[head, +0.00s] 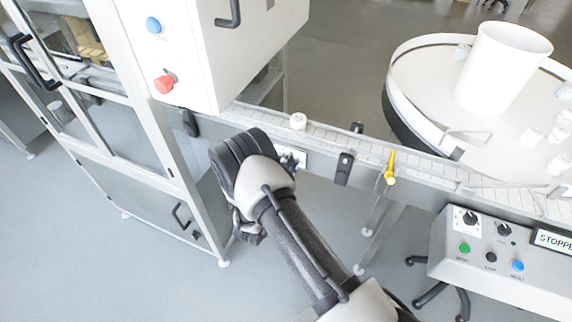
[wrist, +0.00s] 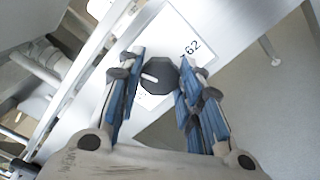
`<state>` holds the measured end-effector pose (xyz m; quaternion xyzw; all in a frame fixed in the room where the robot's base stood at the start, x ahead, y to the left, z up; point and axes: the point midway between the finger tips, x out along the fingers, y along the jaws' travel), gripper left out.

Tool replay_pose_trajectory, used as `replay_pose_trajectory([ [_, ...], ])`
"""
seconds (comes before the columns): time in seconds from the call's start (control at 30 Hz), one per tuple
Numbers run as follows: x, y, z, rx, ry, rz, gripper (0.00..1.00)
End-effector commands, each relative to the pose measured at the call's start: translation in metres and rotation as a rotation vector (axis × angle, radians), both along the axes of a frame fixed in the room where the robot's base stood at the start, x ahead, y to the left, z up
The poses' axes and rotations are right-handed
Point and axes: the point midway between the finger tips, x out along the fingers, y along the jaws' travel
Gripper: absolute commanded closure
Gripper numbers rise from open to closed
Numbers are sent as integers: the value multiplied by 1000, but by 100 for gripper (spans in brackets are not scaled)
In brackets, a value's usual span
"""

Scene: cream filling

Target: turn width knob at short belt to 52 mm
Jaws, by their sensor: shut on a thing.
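The width knob (wrist: 159,76) is a dark, many-sided knob with a white pointer line, seen in the wrist view on a white scale plate. The number 62 shows on the plate (wrist: 186,42) beside it; the pointer is directed to the left, away from that number. My gripper (wrist: 160,84) has its blue-padded fingers on both sides of the knob, shut on it. In the head view my gripper (head: 284,160) is at the side of the short belt (head: 345,143), and my wrist hides most of the knob.
A yellow-handled lever (head: 390,167) and black clamps (head: 344,168) sit along the belt to the right. A white jar (head: 298,121) stands on the belt. The white cabinet (head: 225,50) is close behind my wrist. A control box (head: 505,262) reading STOPPED and a round table (head: 430,90) are at right.

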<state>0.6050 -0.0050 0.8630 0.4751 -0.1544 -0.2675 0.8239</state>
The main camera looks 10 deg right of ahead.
Motion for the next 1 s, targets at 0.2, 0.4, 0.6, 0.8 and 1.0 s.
replay_pose_trajectory([
  [0.2, -1, 0, -1, 0, 2, -1, 57],
  [0.4, 0, 0, 0, 1, 1, -1, 46],
  [0.6, 0, 0, 0, 1, 0, -1, 46],
  [0.8, -8, 7, 0, 1, 1, 3, 46],
  [1.0, -39, 31, -1, 0, 3, 6, 46],
])
